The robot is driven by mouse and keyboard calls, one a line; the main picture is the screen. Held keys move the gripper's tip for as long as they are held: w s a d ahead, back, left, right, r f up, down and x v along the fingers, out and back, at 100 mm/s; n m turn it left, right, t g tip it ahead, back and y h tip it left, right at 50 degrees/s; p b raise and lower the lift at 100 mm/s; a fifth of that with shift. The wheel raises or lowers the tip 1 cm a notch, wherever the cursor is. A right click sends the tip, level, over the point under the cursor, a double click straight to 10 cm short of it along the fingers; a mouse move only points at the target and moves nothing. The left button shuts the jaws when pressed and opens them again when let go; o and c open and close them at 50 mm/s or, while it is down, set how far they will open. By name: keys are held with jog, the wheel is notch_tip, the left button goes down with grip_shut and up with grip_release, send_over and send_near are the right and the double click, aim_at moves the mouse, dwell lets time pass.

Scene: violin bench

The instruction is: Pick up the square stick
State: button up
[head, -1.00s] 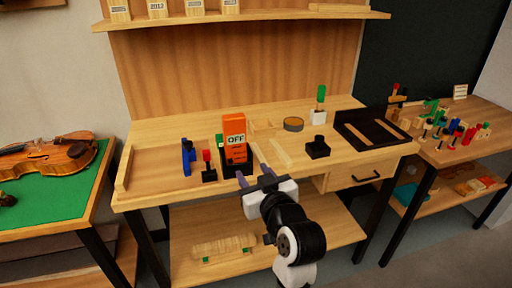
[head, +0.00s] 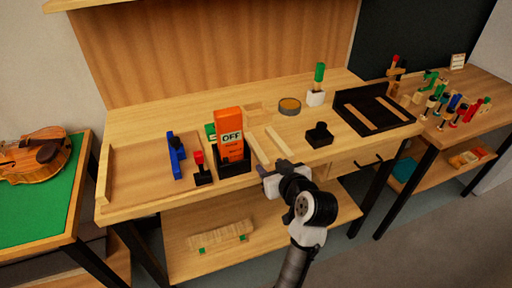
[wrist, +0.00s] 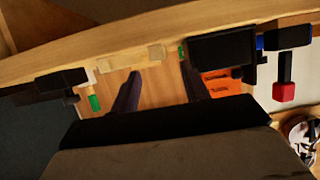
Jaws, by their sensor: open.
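A pale square-looking wooden stick (head: 279,140) lies on the bench top, right of the orange box, in the head view. A second pale strip (head: 257,150) shows close to its left; I cannot tell whether it is a stick or one of my fingers. My gripper (head: 268,161) is at the bench's front edge, just in front of the stick. In the wrist view my gripper (wrist: 158,84) has its two dark fingers wide apart with nothing between them. I cannot pick out the stick surely in the wrist view.
The orange OFF box (head: 230,134) stands in a black holder left of my gripper. A red-handled tool (head: 199,165) and a blue tool (head: 175,152) are further left. A black block (head: 319,137) and a black tray (head: 355,125) with wooden strips lie right. A round tin (head: 290,106) sits behind.

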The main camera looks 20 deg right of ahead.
aim_at(262, 157)
jog(key=p+x, duration=0.1)
jog(key=x, duration=0.2)
jog(key=p+x, duration=0.1)
jog(key=x, duration=0.2)
jog(key=shift+w+r, duration=0.1)
jog(key=shift+w, duration=0.25)
grip_shut()
jog(key=shift+d+r, duration=0.1)
jog(key=shift+r, duration=0.05)
